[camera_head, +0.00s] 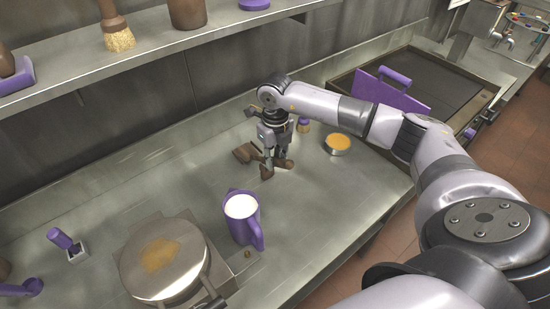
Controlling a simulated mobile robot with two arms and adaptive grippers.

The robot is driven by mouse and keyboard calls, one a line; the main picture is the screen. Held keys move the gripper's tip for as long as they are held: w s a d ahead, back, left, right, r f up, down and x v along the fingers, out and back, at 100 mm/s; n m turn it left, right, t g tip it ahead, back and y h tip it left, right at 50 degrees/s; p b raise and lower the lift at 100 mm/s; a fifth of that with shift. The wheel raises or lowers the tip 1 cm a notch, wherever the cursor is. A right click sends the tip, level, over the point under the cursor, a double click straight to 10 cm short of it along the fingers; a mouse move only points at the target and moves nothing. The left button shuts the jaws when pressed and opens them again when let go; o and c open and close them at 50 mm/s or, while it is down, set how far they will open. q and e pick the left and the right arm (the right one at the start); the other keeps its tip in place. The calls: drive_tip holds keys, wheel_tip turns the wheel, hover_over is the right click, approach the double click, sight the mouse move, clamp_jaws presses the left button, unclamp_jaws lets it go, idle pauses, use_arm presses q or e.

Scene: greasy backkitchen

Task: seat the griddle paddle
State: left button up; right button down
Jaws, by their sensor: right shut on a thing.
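My right gripper (272,155) points down over the steel counter, shut on a dark brown wooden piece. Parts of this brown thing (244,153) show to the left of the fingers, and another part (285,164) shows to the right, low at the counter. The fingers hide its middle, so I cannot tell its full shape, whether it is the griddle paddle, or whether it touches the counter. A small purple-handled tool (62,239) stands tilted in a square metal holder (77,254) at the left. My left gripper is out of view.
A purple jug of white liquid (259,229) stands in front of the gripper, beside a round hot plate (165,291). An orange-filled tin (338,151) is to the right. A griddle (440,80) with a purple handled plate (385,97) is behind my arm. A shelf (60,85) overhangs the back.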

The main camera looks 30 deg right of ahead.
drive_tip(key=shift+f, duration=0.2)
drive_tip(key=shift+f+b, duration=0.55)
drive_tip(key=shift+b, duration=0.05)
drive_tip(key=c, duration=1.3)
unclamp_jaws()
drive_tip(key=o, duration=0.3)
drive_tip(key=shift+r, duration=0.1)
drive_tip(key=shift+r+p, duration=2)
drive_tip(key=shift+r, duration=0.95)
